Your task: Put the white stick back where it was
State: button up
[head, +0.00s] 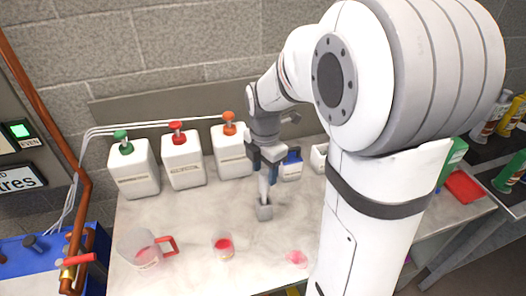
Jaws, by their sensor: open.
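My gripper (266,171) is above the bench, pointing down, with its jaws open. A slim white stick (263,188) shows just below and between the jaws. Its lower end is at a small grey holder (264,212) on the bench, and it looks close to upright. Its upper end is hidden by my gripper. I cannot tell whether a finger touches it.
White jugs with green (134,168), red (182,158) and orange (232,152) caps stand behind left. A blue-and-white box (291,167) stands right of my gripper.

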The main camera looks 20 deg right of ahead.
notch_tip(320, 180, up, 8)
jog(key=shift+f, duration=0.15)
jog(key=shift+r, duration=0.25)
jog(key=shift+s+r+m, duration=0.1)
jog(key=shift+s+m, duration=0.2)
jog(key=shift+m, duration=0.2)
jog(key=s+f+m+t, duration=0.2)
jog(key=s+m, duration=1.1)
jog(key=m, duration=0.8)
jog(key=shift+s+a+m+t, duration=0.2)
jog(key=shift+s+m+t, duration=0.15)
jog(key=shift+t, duration=0.15)
